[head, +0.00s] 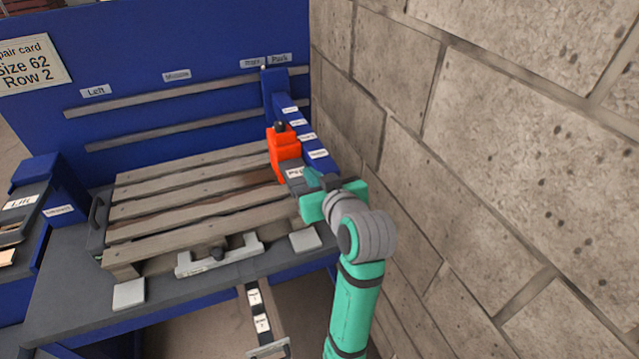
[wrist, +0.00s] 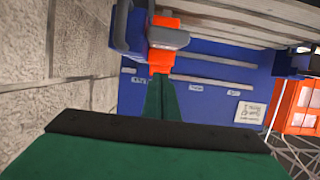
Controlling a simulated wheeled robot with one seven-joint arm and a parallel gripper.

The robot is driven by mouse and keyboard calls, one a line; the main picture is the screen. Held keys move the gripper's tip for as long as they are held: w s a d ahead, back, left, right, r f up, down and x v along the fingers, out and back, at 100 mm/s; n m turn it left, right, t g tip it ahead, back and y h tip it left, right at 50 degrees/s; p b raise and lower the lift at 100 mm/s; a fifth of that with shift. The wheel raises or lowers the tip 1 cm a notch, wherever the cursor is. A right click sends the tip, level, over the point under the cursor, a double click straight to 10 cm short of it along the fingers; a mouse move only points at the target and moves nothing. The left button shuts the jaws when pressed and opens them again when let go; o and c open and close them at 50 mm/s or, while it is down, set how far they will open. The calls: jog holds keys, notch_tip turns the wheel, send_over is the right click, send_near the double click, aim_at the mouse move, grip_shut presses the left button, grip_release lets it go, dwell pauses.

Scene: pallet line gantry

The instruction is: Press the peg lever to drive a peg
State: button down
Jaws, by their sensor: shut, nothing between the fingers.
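An orange peg unit (head: 284,152) with a black knob on top stands at the right end of the pallet in the head view. A dark grey block or lever labelled "Peg" (head: 296,173) sticks out from its near side. My gripper (head: 313,178) is just to the near right of that labelled part, fingers shut and empty. In the wrist view the shut fingers (wrist: 160,92) point at the orange unit (wrist: 161,58), with a grey lever-like part (wrist: 168,38) just beyond the tips. I cannot tell whether the tips touch it.
A wooden pallet (head: 190,190) lies on the grey bench (head: 65,290). A blue rail with white labels (head: 302,130) runs along its right side. A stone block wall (head: 480,170) stands close to the right of my arm. A blue back panel (head: 190,40) rises behind.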

jog(key=f, duration=0.2)
jog(key=w+f, duration=0.1)
jog(key=f, duration=0.1)
jog(key=shift+w+a+f, duration=0.1)
jog(key=shift+a+f, duration=0.1)
jog(key=shift+f, duration=0.05)
